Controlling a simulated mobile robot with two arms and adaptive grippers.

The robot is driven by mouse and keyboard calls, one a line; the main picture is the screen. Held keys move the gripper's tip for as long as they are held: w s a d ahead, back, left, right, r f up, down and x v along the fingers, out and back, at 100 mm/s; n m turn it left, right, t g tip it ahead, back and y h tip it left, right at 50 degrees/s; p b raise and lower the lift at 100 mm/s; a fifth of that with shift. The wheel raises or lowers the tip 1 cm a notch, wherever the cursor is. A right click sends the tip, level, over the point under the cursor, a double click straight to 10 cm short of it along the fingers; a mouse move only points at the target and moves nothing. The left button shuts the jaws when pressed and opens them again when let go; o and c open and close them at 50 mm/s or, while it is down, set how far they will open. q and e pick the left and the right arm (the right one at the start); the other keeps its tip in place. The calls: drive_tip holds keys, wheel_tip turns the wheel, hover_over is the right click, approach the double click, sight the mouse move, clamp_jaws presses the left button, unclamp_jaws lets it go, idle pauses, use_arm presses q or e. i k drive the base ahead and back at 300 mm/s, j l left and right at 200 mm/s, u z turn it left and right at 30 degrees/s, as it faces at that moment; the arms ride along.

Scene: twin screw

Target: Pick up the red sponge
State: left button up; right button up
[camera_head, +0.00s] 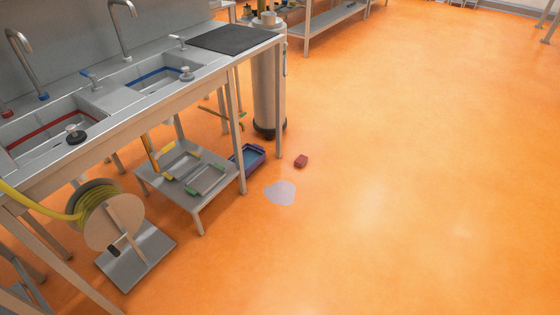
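A small dark red block (301,161), which looks like the red sponge, lies on the orange floor near the centre of the head view. It sits to the right of a purple-blue bin and just beyond a pale grey patch. Nothing covers it or touches it. Neither my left gripper nor my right gripper is in view.
A steel sink counter (150,103) runs along the left. A low table with trays (187,181), a purple-blue bin (248,157), a hose reel (113,221) and a grey cylinder (268,80) stand there. A pale patch (281,193) marks the floor. The right floor is clear.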

sight(302, 160)
drive_tip(key=i+l+u, duration=0.8)
drive_tip(key=i+l, duration=0.05)
drive_tip(key=i, duration=0.05)
